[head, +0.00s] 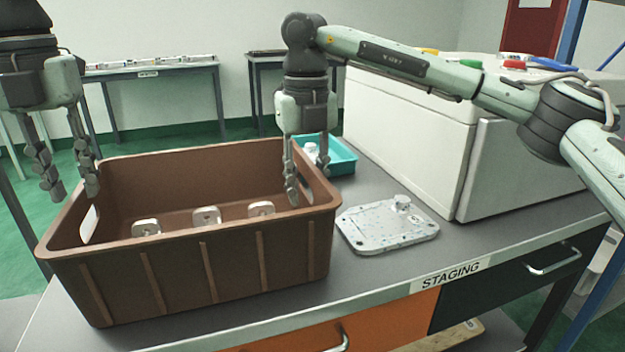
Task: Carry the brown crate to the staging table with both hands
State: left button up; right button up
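The brown crate (200,265) stands upright on the grey staging table (385,275), its front edge close to the table's front edge. A label on the table's edge reads STAGING. Inside the crate are pale metal castings (207,215); three show, and the front wall hides the rest of the floor. My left gripper (68,190) is open at the crate's left wall, one finger to each side of the rim, with no visible grip. My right gripper (307,180) is open at the right wall, one finger on the inner side and one toward the outside; contact is unclear.
A flat grey speckled plate (388,225) lies right of the crate. A teal tray (340,157) with a white item sits behind the crate's right corner. A large white cabinet (405,130) fills the table's back right. Two tables (150,69) stand along the far wall.

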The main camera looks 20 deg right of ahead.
pick_arm(q)
notch_tip(320, 180, up, 3)
pick_arm(e)
jog(key=shift+r, duration=0.35)
notch_tip(320, 180, up, 11)
jog(key=shift+r, duration=0.2)
dwell(0.4)
